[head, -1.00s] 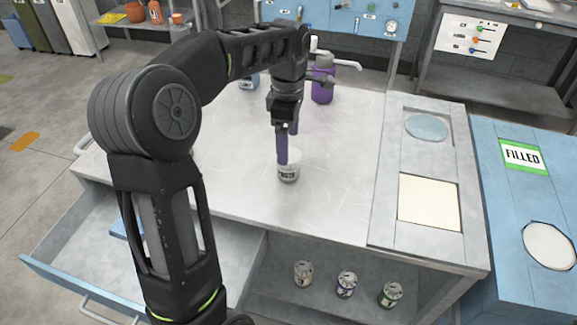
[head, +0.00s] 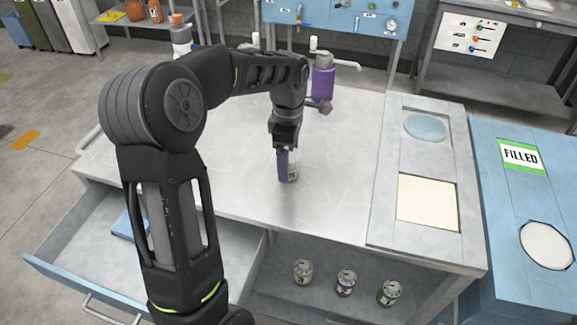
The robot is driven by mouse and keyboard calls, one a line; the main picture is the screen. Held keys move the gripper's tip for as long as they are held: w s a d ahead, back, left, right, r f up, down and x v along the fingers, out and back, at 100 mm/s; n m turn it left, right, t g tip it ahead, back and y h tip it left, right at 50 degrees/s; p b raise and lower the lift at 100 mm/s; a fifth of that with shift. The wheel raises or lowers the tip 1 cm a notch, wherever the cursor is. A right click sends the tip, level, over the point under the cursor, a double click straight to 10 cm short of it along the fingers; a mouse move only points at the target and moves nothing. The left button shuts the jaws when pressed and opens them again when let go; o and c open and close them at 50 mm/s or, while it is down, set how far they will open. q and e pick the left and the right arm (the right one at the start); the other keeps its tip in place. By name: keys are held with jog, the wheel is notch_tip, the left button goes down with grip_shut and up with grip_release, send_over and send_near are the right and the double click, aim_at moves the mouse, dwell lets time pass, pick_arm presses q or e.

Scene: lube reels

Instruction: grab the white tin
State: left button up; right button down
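The white tin (head: 294,172), with a dark-marked label, stands upright on the grey metal worktop (head: 335,185). My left gripper (head: 285,163) points down at it from above. One purple finger is low against or just in front of the tin's left side and covers part of it. The other finger is hidden, so I cannot tell whether the fingers are closed on the tin. My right gripper is not in view.
A purple bottle (head: 323,83) with a pump stands behind my gripper. Several small tins, including a purple-labelled one (head: 346,283), sit on the shelf below. An open drawer (head: 225,257) is at front left. A blue cabinet marked FILLED (head: 490,190) stands right.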

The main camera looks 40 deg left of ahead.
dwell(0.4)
pick_arm(q)
jog(key=c, duration=1.6)
